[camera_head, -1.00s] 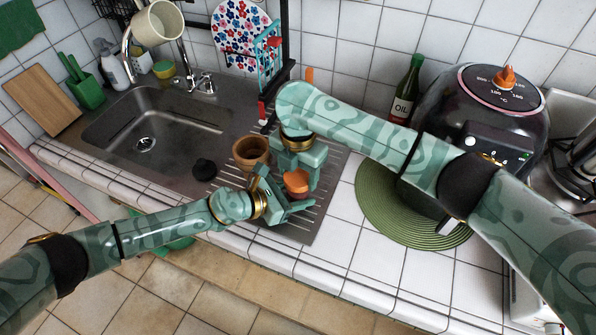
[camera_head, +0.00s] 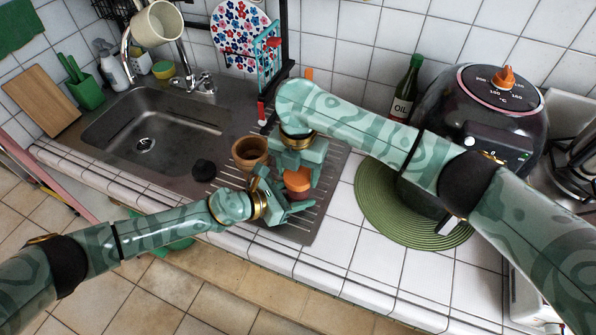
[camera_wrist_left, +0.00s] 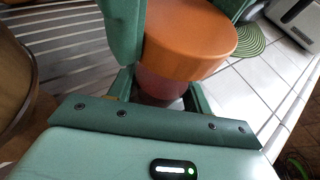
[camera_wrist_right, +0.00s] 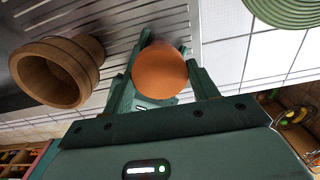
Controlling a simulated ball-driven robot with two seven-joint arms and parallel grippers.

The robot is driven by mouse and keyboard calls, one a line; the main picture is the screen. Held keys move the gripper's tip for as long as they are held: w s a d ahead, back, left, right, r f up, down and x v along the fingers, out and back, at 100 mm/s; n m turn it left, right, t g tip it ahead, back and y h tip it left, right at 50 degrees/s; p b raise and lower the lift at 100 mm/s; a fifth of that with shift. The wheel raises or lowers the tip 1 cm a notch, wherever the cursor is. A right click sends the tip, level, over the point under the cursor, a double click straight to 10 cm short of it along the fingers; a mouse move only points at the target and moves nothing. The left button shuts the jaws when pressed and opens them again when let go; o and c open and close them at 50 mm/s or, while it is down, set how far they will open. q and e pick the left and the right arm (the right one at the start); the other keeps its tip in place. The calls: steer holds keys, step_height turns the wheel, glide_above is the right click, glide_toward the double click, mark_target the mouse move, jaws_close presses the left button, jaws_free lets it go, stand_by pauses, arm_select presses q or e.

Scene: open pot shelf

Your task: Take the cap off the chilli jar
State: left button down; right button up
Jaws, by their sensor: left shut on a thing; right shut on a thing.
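The chilli jar has an orange cap (camera_head: 297,178) and a dark reddish body. It stands upright on the ribbed drainboard near the counter's front edge. My left gripper (camera_head: 288,195) comes in low from the left and is shut on the jar body (camera_wrist_left: 160,86), below the cap. My right gripper (camera_head: 298,172) reaches down from above and is shut on the cap, which also shows round between its fingers in the right wrist view (camera_wrist_right: 160,72). The cap is at the top of the jar; whether it is loose I cannot tell. The grippers hide much of the jar.
A brown pot (camera_head: 249,151) stands close left of the grippers, with a small black round thing (camera_head: 204,170) beside it. The sink (camera_head: 150,125) is further left. A green round mat (camera_head: 375,205), a dark air fryer (camera_head: 490,110) and an oil bottle (camera_head: 406,90) are right.

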mark_target(298, 175)
steer(key=shift+r, duration=0.8)
steer(key=shift+r, duration=2)
arm_select(q)
steer(key=c, duration=0.6)
jaws_free()
steer(key=shift+o, duration=0.2)
